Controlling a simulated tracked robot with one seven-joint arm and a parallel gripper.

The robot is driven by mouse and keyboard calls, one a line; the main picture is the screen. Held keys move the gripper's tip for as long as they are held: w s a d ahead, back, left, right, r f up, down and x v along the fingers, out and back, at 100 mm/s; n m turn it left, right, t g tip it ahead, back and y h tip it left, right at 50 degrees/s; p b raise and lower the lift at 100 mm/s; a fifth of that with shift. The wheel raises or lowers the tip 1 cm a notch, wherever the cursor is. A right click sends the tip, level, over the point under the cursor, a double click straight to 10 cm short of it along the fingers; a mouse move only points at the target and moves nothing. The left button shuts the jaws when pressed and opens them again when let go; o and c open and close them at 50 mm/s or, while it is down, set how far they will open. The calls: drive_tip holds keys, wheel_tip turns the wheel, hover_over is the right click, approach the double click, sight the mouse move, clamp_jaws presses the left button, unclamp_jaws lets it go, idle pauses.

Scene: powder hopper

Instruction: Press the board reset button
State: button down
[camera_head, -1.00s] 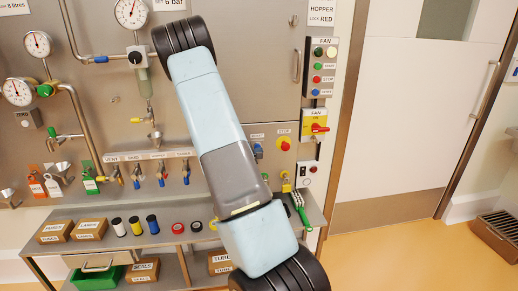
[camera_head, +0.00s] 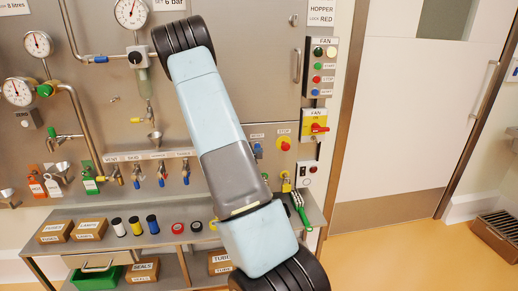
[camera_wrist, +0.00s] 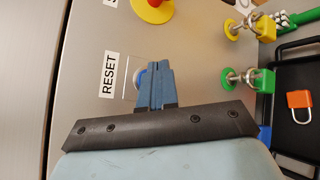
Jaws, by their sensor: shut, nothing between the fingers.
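The blue reset button (camera_wrist: 138,80) sits on the steel board beside a "RESET" label (camera_wrist: 108,75) in the wrist view. My gripper (camera_wrist: 153,68) is shut and empty, with its blue fingers over the button and hiding much of it. I cannot tell whether the fingertips touch the button. In the head view the "RESET" label (camera_head: 257,135) shows just right of my arm. A small blue shape lies under it, too small to tell apart as button or fingers.
A red stop button on a yellow base (camera_wrist: 154,8) is close by; it also shows in the head view (camera_head: 284,144). A bench (camera_head: 110,250) stands below.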

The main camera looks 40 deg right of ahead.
drive_tip(key=shift+w, duration=0.2)
drive_tip(key=shift+w+d+r, duration=0.1)
drive_tip(key=shift+w+d, duration=0.1)
drive_tip(key=shift+w, duration=0.05)
drive_tip(key=shift+w+d, duration=0.2)
drive_tip(key=shift+w, duration=0.1)
idle(1.1)
idle(0.3)
drive_tip(key=shift+s+a, duration=0.45)
drive_tip(key=shift+s, duration=0.2)
drive_tip(key=shift+s+a, duration=0.45)
drive_tip(key=shift+s, duration=0.25)
drive_tip(key=shift+s+a, duration=0.4)
drive_tip(key=shift+s, duration=0.35)
drive_tip(key=shift+s+a, duration=0.45)
drive_tip(key=shift+s, duration=0.25)
drive_tip(key=shift+r, duration=0.1)
